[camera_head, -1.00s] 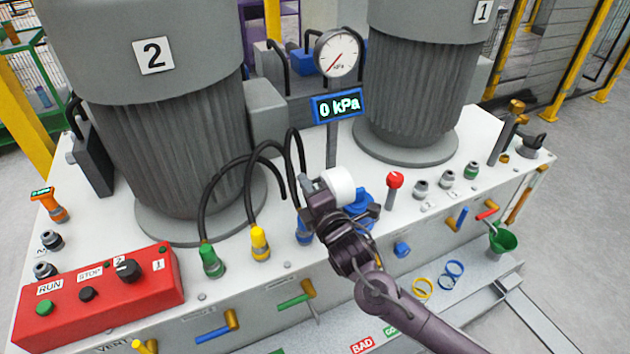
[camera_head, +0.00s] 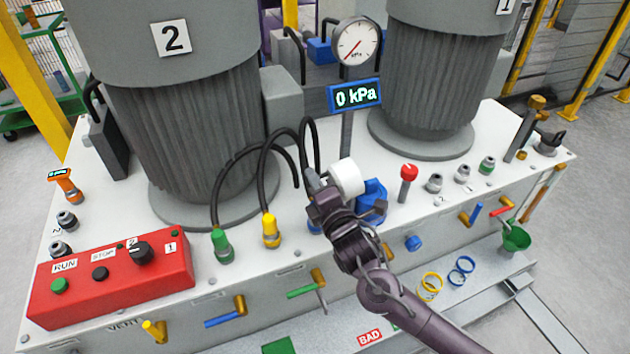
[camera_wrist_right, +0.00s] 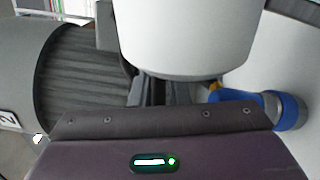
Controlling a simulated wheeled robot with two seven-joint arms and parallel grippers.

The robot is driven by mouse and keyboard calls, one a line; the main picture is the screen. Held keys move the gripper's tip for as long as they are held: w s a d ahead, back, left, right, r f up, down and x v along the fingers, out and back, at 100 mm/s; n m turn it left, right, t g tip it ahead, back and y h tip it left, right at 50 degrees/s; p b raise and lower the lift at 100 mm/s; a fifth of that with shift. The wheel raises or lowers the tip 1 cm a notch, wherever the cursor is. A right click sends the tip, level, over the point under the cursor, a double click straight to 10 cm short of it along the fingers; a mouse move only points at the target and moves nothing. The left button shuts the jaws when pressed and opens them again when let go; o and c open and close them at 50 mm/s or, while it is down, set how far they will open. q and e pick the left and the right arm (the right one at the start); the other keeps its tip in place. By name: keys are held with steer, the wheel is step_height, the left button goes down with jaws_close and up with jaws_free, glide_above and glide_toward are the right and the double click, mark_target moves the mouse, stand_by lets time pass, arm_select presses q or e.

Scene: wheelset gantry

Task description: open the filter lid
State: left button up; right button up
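A white cylinder (camera_head: 347,177) stands beside a blue fitting (camera_head: 371,203) in front of the gauge post in the head view. I cannot tell for sure which part is the filter lid. My right gripper (camera_head: 325,192) is at the left of the white cylinder, very close to it or touching. In the right wrist view the white cylinder (camera_wrist_right: 185,38) fills the upper middle and hides the fingertips. The two fingers look close together, but their grip on anything is hidden. My left gripper is not in view.
Black hoses with a green plug (camera_head: 221,243) and a yellow plug (camera_head: 270,230) rise just left of my gripper. A red knob (camera_head: 409,172) stands to the right. A red control box (camera_head: 112,280) is at the front left. The gauge (camera_head: 356,42) and 0 kPa display (camera_head: 355,95) stand behind.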

steer(key=shift+o, duration=1.4)
steer(key=b+v, duration=0.1)
steer(key=v, duration=0.6)
steer(key=shift+s+d, duration=0.15)
steer(key=shift+s, duration=0.2)
